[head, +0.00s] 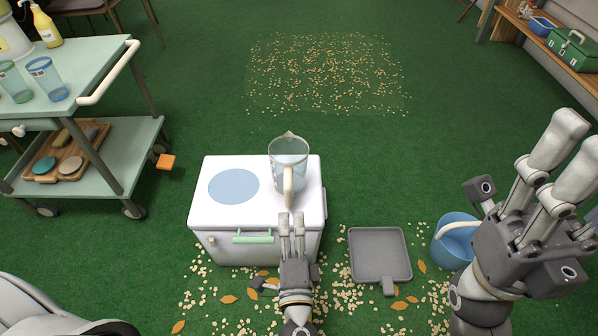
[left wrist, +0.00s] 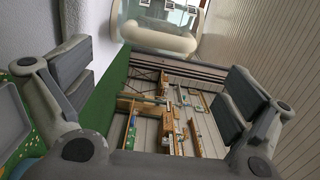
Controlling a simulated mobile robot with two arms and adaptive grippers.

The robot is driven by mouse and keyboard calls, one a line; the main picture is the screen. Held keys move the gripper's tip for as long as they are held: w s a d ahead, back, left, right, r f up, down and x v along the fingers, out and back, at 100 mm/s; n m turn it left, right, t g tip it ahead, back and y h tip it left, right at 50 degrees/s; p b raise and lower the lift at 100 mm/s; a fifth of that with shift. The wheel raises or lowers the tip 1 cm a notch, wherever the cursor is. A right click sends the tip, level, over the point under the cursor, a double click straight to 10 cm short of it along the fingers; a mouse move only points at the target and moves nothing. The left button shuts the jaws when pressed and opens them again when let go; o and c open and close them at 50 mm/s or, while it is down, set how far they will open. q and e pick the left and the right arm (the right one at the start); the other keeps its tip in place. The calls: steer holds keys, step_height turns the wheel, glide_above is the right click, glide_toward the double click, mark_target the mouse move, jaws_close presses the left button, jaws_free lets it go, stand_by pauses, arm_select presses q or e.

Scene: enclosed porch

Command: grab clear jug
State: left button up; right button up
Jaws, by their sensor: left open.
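The clear jug (head: 289,152) stands upright on the right side of a white cooler's lid (head: 262,212), with its cream handle toward me. My left gripper (head: 292,222) is open at the cooler's front edge, with its fingertips just short of the handle in the picture. In the left wrist view the jug's handle (left wrist: 158,37) shows at the top, beyond and between the spread fingers; nothing is held. My right gripper (head: 568,150) is raised at the right, close to the camera and away from the jug; its jaw opening is unclear.
A light blue disc (head: 234,187) lies left of the jug. A grey dustpan (head: 379,254) and blue bucket (head: 455,240) are on the green floor to the right, among scattered flakes and leaves. A green cart (head: 130,150) with glasses stands left. Floor behind the cooler is open.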

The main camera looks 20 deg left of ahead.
mark_target(290, 200)
arm_select(q)
steer(key=b+x, duration=0.2)
steer(key=x, duration=0.8)
steer(key=shift+w+a, duration=0.25)
steer(key=c, duration=0.8)
